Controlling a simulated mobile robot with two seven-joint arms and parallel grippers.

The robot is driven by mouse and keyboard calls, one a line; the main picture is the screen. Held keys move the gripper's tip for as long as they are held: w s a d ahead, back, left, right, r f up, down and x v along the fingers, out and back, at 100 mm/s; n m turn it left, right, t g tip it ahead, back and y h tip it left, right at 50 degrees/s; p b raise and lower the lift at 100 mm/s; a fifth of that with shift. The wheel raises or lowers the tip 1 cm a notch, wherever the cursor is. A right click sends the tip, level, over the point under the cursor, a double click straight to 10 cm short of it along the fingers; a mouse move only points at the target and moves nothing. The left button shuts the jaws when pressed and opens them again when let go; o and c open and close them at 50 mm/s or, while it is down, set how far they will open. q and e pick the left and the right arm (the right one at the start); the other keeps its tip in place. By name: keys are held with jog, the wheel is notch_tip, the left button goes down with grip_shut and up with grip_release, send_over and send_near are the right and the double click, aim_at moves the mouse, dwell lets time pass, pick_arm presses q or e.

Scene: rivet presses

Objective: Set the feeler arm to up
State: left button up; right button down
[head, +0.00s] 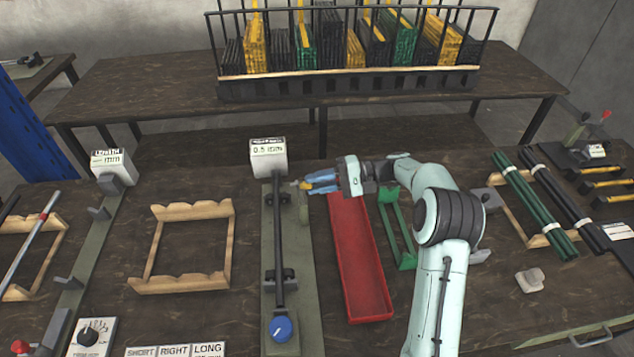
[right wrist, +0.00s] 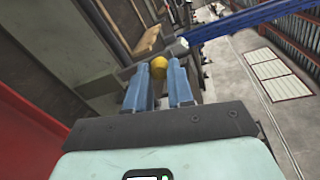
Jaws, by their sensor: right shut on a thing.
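The gauge with a white display box (head: 268,157) stands on a long grey-green base (head: 303,300), with a dark rod (head: 279,240) lying along it. A yellow knob (head: 305,186), apparently the end of the feeler arm, sits just right of the rod below the display. My right gripper (head: 311,184) reaches it from the right, with its blue fingers shut on the knob. In the right wrist view the yellow knob (right wrist: 158,67) shows between the fingertips. The feeler arm itself is mostly hidden, so I cannot tell its angle. My left gripper is out of view.
A red tray (head: 358,265) lies below my right gripper, with a green rack (head: 397,232) beside it. A wooden cradle (head: 185,283) stands left of the gauge. Bundled rods (head: 535,205) lie at right.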

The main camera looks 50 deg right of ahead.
jog(key=c, duration=1)
grip_release()
jog(key=p+v, duration=0.1)
jog(key=v, duration=1.2)
jog(key=shift+s+d, duration=0.15)
jog(key=shift+s, duration=0.05)
